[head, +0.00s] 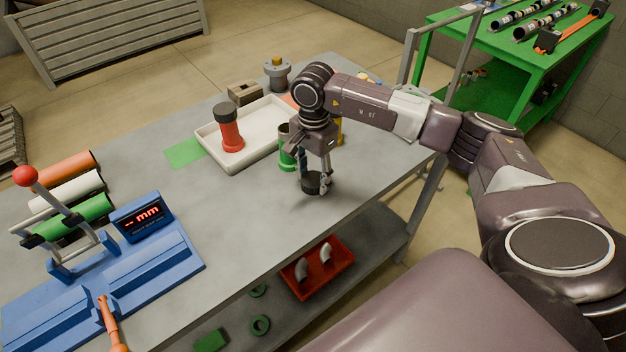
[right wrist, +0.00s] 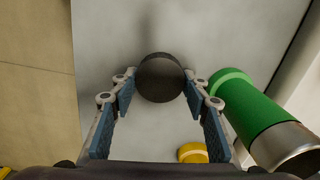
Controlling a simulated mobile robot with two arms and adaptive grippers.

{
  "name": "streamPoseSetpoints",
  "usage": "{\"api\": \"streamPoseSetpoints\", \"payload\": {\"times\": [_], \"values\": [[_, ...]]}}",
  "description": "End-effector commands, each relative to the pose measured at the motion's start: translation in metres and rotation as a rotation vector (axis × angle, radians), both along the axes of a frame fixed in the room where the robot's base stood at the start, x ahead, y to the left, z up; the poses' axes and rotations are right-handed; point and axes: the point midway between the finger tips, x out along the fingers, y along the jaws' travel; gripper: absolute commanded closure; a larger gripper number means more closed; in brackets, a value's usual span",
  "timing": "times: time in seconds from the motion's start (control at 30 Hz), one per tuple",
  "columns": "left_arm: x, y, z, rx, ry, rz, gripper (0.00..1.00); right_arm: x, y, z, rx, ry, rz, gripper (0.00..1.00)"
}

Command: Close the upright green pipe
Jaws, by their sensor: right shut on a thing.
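The upright green pipe (head: 287,158) stands on the grey table (head: 237,211), just left of my right gripper, with a dark open-looking top. In the right wrist view, the green pipe (right wrist: 250,108) is to the right of the fingers and apart from them, with a bare metal-coloured end. My right gripper (head: 315,180) points down and is shut on a round black cap (head: 312,186). The cap (right wrist: 160,78) shows between the blue finger pads in the right wrist view. My left gripper is not in view.
A white tray (head: 208,140) holds a red pipe (head: 231,132) with a black cap. A yellow pipe (head: 339,131) stands partly hidden behind my right gripper. A blue fixture (head: 160,262) with a lever and display fills the table's left. The table's middle is clear.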

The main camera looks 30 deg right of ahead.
Motion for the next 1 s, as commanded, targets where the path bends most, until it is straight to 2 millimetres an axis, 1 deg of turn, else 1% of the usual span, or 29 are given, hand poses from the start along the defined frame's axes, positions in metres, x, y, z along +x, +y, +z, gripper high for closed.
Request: {"api": "streamPoseSetpoints", "payload": {"times": [0.13,0.23,0.37,0.47,0.53,0.8,0.9,1.0], "values": [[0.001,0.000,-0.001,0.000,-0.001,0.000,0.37,0.000,0.000,0.002,0.000,-0.001,0.000,0.74],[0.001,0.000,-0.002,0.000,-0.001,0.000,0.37,0.001,0.000,0.007,0.000,-0.002,-0.001,0.74],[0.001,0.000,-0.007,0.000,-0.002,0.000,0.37,0.001,0.000,0.021,0.000,-0.005,0.000,0.74],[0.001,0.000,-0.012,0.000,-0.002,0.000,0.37,0.002,0.000,0.040,0.000,-0.006,0.000,0.74],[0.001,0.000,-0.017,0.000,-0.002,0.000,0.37,0.002,0.000,0.058,0.000,-0.007,0.001,0.74],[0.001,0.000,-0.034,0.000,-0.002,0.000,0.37,0.002,0.001,0.144,0.002,-0.009,0.001,0.74],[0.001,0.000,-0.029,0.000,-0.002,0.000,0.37,0.001,0.000,0.167,-0.001,-0.005,0.000,0.74],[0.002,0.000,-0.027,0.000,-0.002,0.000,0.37,0.001,0.000,0.183,-0.001,-0.003,-0.001,0.74]]}}
